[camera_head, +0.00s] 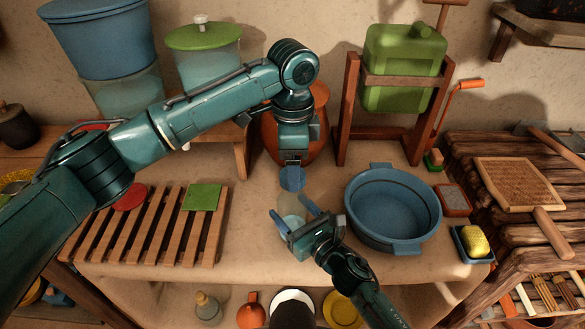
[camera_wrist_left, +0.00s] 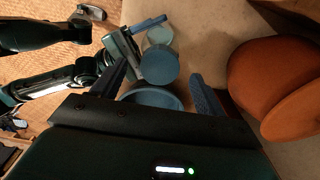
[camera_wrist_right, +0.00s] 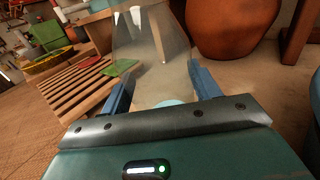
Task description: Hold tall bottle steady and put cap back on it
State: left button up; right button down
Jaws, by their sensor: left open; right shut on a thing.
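The tall bottle (camera_head: 290,208) is clear, with pale blue liquid low inside, and stands on the worktop. My right gripper (camera_head: 294,217) is shut around its body; the right wrist view shows the clear bottle (camera_wrist_right: 155,55) between the fingers (camera_wrist_right: 160,85). The round blue cap (camera_head: 292,179) is at the bottle's top, just below my left gripper (camera_head: 292,163). In the left wrist view the cap (camera_wrist_left: 158,66) lies between the left fingers (camera_wrist_left: 158,72), with a gap on each side. My left gripper is open. Whether the cap is fully seated cannot be told.
A blue basin (camera_head: 393,210) stands close on the right. An orange clay pot (camera_head: 318,130) is behind the bottle. A slatted wooden rack (camera_head: 160,228) lies on the left, and a yellow sponge in a blue dish (camera_head: 472,244) is at the right. The worktop's front edge is near.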

pick_arm(q)
notch_tip(320, 180, up, 10)
jog(key=shift+f, duration=0.15)
pick_arm(e)
jog(key=shift+c, duration=1.4)
grip_release()
pick_arm(q)
jog(key=shift+f+b, duration=0.7)
jog(key=shift+f, duration=0.05)
pick_arm(e)
jog(key=v, duration=1.3)
jog(key=shift+s+d, duration=0.1)
pick_arm(q)
jog(key=shift+s, duration=0.1)
